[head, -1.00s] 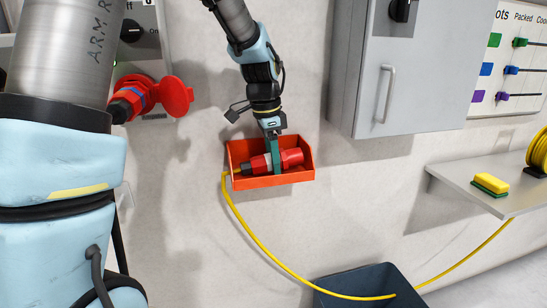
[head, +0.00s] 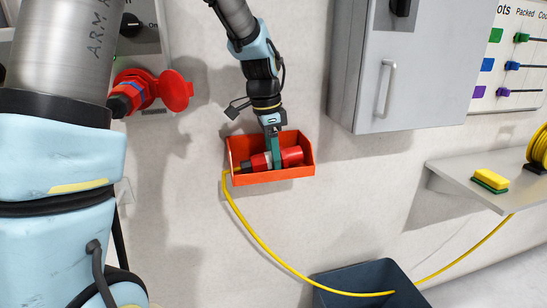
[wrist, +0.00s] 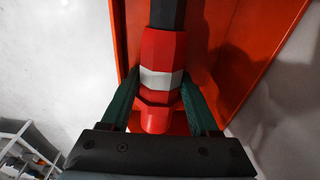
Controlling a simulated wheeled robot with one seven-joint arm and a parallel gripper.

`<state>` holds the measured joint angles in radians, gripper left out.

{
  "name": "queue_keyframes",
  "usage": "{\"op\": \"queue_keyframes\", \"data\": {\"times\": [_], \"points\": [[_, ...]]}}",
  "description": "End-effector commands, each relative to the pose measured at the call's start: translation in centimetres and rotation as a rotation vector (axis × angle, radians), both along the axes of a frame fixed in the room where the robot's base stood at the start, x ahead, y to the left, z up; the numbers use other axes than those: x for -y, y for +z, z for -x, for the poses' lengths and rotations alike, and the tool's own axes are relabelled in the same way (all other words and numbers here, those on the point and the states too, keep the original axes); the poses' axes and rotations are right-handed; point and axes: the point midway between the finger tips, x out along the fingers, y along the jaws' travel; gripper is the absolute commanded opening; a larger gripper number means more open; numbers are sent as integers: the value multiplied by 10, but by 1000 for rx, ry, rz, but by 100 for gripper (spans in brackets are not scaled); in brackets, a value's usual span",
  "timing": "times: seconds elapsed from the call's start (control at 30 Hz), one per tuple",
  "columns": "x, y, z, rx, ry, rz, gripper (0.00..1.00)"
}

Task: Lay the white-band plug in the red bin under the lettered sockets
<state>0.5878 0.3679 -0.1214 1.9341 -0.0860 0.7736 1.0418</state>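The white-band plug (head: 292,156) lies roughly level within the walls of the red bin (head: 275,178), its cord end to the left. In the wrist view the plug (wrist: 163,50) is red with a pale band and a dark cord end. My gripper (head: 276,158) reaches down into the bin from above. In the wrist view its green fingers (wrist: 161,85) flank the plug at the band and appear to press on both sides. Whether the plug rests on the bin floor is hidden. The bin (wrist: 240,60) also shows in the wrist view.
A blue-banded plug (head: 124,98) sits at a red socket with an open lid (head: 175,90) at left. A yellow cable (head: 260,247) hangs from the bin into a dark tub (head: 365,275). A grey cabinet (head: 405,75) and shelf (head: 470,180) stand right.

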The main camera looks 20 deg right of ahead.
Motion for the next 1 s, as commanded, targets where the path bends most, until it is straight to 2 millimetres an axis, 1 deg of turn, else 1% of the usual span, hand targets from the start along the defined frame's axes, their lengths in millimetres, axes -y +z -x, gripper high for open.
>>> {"op": "queue_keyframes", "data": {"times": [0.03, 0.2, 0.23, 0.43, 0.57, 0.67, 0.9, 1.0], "points": [[0, 0, 0, 0, 0, 0, 68], [0, 0, 0, 0, 0, 0, 88], [0, 0, 0, 0, 0, 0, 90], [0, -1, 0, -2, 0, -1, 90], [-1, 7, 0, 1, 0, 1, 90], [-3, 21, -1, 3, 0, 2, 90], [-8, 69, -2, 4, 2, 4, 90], [-11, 85, -2, 3, 0, 2, 90]]}}
